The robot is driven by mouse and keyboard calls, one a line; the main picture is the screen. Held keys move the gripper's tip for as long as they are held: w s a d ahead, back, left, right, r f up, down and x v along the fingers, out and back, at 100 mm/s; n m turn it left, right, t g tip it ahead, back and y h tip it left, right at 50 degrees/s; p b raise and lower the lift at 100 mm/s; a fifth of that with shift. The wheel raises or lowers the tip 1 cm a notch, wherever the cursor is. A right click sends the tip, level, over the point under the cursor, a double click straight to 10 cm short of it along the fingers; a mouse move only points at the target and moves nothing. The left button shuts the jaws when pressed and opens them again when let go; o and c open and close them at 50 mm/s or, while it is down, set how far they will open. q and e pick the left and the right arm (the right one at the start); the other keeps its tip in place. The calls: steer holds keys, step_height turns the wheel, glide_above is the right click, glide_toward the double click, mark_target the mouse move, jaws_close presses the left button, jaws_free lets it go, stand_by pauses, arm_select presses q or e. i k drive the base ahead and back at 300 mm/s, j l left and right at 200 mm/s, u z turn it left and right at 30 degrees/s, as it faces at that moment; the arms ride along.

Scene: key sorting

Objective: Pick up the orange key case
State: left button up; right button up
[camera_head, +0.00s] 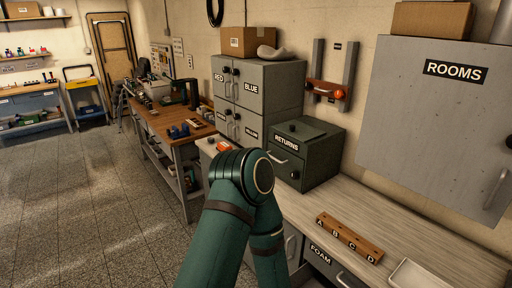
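A small orange thing (223,146), likely the orange key case, lies on the far left end of the pale counter (420,238), left of the green RETURNS box. It is small, and one of my green arms (244,190) rises just in front of it, so its lower part may be hidden. Only the links and elbow of this arm show, and it fills the lower middle. Neither of my grippers is in view.
The RETURNS box (311,155) and grey BLUE/RED lockers (262,84) stand behind the arm. A wooden A-B-C-D block (348,238) and a white tray (420,274) lie on the counter. The ROOMS cabinet (430,130) hangs at right. Floor at left is clear.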

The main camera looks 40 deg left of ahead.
mark_target(222, 146)
steer(key=j+z, duration=0.3)
steer(key=j, duration=0.15)
steer(key=j+z, duration=0.25)
steer(key=j, duration=0.2)
steer(key=j+z, duration=0.25)
steer(key=j, duration=1.35)
steer(key=k+j, duration=0.15)
steer(key=j, duration=0.4)
steer(key=j+z, duration=0.1)
steer(key=j, duration=0.5)
steer(key=k+j, duration=0.15)
steer(key=j, duration=0.4)
steer(key=k+j+z, duration=0.1)
steer(key=j, duration=0.45)
